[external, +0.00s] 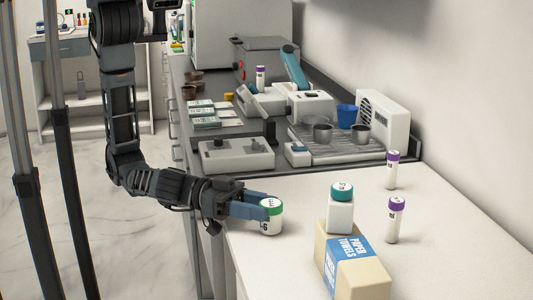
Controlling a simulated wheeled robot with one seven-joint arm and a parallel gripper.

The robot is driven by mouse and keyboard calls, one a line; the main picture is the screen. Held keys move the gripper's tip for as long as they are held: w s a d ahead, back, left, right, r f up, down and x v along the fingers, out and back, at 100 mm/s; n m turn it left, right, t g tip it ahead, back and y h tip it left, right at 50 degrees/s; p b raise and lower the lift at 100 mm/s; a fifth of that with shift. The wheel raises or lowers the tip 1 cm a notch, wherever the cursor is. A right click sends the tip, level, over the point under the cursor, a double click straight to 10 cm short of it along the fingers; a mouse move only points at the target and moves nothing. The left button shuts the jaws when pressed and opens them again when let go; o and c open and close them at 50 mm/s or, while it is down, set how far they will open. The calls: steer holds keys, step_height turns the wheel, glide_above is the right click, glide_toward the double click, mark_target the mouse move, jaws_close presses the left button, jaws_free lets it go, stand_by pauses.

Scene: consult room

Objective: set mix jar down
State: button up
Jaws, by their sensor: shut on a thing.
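The mix jar, seemingly the small white jar with a green-rimmed lid (270,217), is at the left part of the white counter (300,265). My gripper (262,208) reaches in from the left with its blue fingers shut on the jar. The jar looks upright. Its base is at or very close to the counter top; I cannot tell whether it touches. Part of the jar's left side is hidden by the fingers.
A paper towels box (350,262) stands to the right, with a teal-capped white bottle (341,208) at it. Two purple-capped tubes (392,170) (395,219) stand farther right. Counter around the jar is clear.

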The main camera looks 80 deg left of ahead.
steer(key=shift+f, duration=0.15)
steer(key=o, duration=1.1)
steer(key=shift+c, duration=0.2)
steer(key=shift+p, duration=0.35)
steer(key=b+v, duration=0.1)
steer(key=v, duration=0.1)
steer(key=b+v, duration=0.1)
steer(key=v, duration=0.1)
steer(key=b+v, duration=0.1)
steer(key=v, duration=0.2)
steer(key=shift+w+a+f, duration=0.3)
steer(key=shift+o, duration=0.3)
steer(key=shift+s+a+r, duration=0.1)
steer(key=shift+s+a, duration=0.15)
steer(key=shift+s, duration=0.1)
